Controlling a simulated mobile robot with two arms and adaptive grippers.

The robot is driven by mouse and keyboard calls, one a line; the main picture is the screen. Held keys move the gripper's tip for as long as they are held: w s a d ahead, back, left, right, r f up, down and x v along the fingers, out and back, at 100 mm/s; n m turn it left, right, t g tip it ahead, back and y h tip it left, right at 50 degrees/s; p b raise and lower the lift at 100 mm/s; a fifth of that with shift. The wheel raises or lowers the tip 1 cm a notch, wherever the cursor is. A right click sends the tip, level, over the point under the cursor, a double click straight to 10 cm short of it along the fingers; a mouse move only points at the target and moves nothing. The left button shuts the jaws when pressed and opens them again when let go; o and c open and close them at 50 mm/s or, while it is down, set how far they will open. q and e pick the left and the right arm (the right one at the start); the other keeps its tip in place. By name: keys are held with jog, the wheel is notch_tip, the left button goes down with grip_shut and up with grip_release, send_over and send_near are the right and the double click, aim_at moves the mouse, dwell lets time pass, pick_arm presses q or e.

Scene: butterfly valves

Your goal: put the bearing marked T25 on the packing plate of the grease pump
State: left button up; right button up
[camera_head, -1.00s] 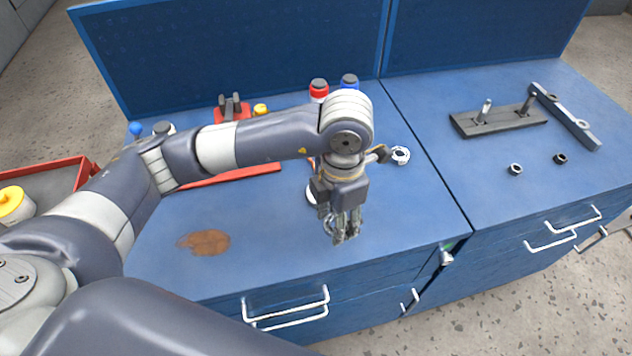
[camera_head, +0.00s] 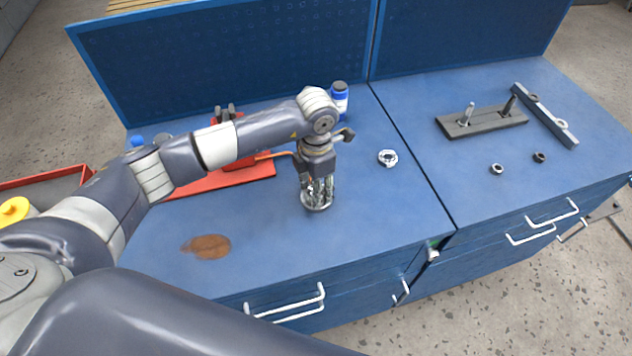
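My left gripper (camera_head: 318,189) points straight down over the left bench, its fingertips at a pale metal ring (camera_head: 316,207). The ring's rim shows below and around the fingers; I cannot tell whether they grip it. A second pale ring, bearing-like (camera_head: 388,158), lies flat to the right, apart from the gripper. No T25 marking is readable on either. A dark plate with two upright pins (camera_head: 482,122) lies on the right bench. A red flat base (camera_head: 215,182) lies behind my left arm, partly hidden. I cannot tell which is the grease pump's packing plate. My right gripper is not in view.
Two small rings, one silver (camera_head: 497,169) and one dark (camera_head: 540,157), lie near a long grey bar (camera_head: 545,117). A blue-and-white bottle (camera_head: 340,98) stands behind my wrist. A brown stain (camera_head: 207,246) marks the front left. The front middle of the bench is clear.

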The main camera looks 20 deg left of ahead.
pick_arm(q)
jog(key=shift+f, duration=0.1)
jog(key=o, duration=0.7)
jog(key=shift+f+b, duration=0.1)
jog(key=shift+b, duration=0.2)
jog(key=o, duration=0.4)
jog(key=shift+r, duration=0.25)
jog(key=shift+w+r, duration=0.1)
jog(key=shift+r, duration=0.2)
notch_tip(320, 180, up, 11)
jog(key=b, duration=0.3)
jog(key=shift+r+b, duration=0.2)
jog(key=shift+b, duration=0.2)
